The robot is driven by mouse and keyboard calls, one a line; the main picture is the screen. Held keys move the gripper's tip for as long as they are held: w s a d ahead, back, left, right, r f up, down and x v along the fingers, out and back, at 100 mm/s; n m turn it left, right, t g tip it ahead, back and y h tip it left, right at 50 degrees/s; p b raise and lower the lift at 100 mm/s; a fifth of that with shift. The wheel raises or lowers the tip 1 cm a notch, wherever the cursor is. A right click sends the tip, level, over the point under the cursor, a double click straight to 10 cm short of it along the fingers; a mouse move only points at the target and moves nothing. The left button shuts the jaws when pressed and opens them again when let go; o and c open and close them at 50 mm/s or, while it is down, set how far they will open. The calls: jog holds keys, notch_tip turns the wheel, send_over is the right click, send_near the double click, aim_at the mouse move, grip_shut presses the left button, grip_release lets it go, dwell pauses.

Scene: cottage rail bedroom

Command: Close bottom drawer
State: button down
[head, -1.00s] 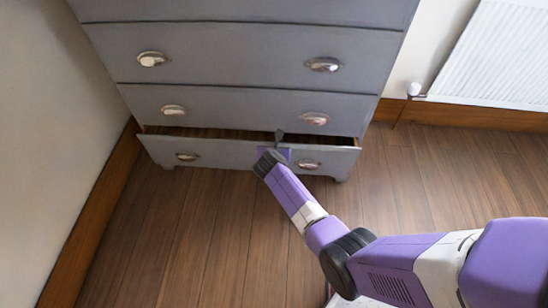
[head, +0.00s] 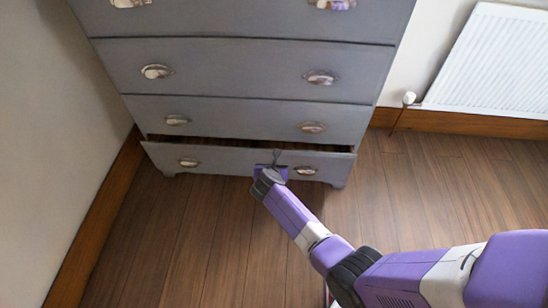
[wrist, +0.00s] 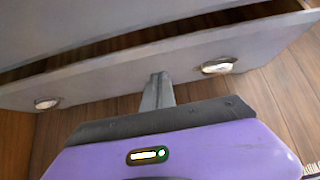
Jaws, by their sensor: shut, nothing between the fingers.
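The grey chest's bottom drawer (head: 225,160) stands partly open, with a dark gap along its top edge. It has two metal cup handles, a left one (head: 189,162) and a right one (head: 305,170). My gripper (head: 276,155) is shut and empty at the drawer front, a little left of the right handle. In the wrist view, the closed fingers (wrist: 159,80) point at the drawer front (wrist: 110,78), between its handles, and overlap its lower part. I cannot tell whether they touch it.
The closed drawers of the chest (head: 240,70) rise above. A wall with a wooden skirting board (head: 95,215) runs close on the left. A white radiator (head: 490,60) hangs at the right. The wooden floor (head: 200,240) in front is clear.

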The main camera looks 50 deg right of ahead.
jog(key=p+v, duration=0.3)
jog(key=v, duration=0.5)
jog(key=s+d+f+m+g+h+b, duration=0.1)
jog(key=s+d+f+b, duration=0.45)
jog(key=s, duration=0.25)
jog(key=s+d+f+m+g+h+b, duration=0.1)
jog(key=s+d+f+b, duration=0.45)
jog(key=s+f, duration=0.2)
jog(key=s+t+b, duration=0.1)
jog(key=s+b, duration=0.3)
jog(key=s, duration=0.1)
jog(key=n+t+h+b, duration=0.2)
jog(key=t, duration=0.2)
send_near(327, 158)
jog(key=b+x, duration=0.2)
jog(key=x, duration=0.3)
jog(key=shift+w+d+f, duration=0.2)
jog(key=shift+f, duration=0.05)
jog(key=shift+w+d, duration=0.25)
jog(key=shift+d, duration=0.1)
